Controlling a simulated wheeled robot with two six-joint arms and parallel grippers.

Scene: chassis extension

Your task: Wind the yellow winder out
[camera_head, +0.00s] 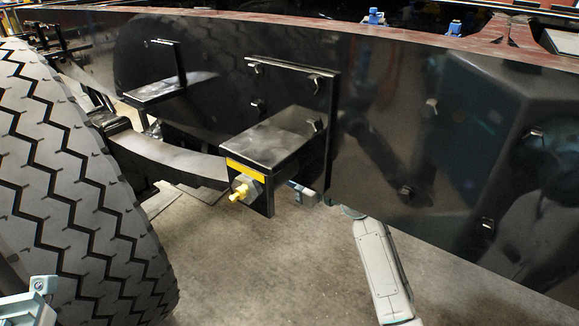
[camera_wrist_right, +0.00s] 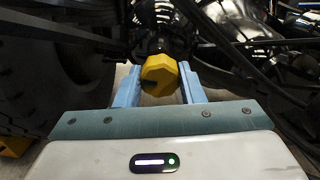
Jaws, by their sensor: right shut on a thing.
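The yellow winder (camera_wrist_right: 160,74) is a faceted yellow knob in the right wrist view, with a dark notch on its face. My right gripper (camera_wrist_right: 159,82) has its two light-blue fingers on either side of the knob and is shut on it. In the head view my right arm comes up from below and passes under the black chassis side, which hides most of the gripper and the knob. Part of my left gripper (camera_head: 28,303) shows at the lower left corner in front of the tyre. Its fingers are not clear, so I cannot tell its opening.
A large tyre (camera_head: 70,190) fills the left of the head view. The black chassis side (camera_head: 390,130) carries a bracket box (camera_head: 270,137) with a yellow strip (camera_head: 245,168) and a brass-coloured fitting (camera_head: 240,192). Dark rods and axle parts crowd around the knob. Open floor lies below.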

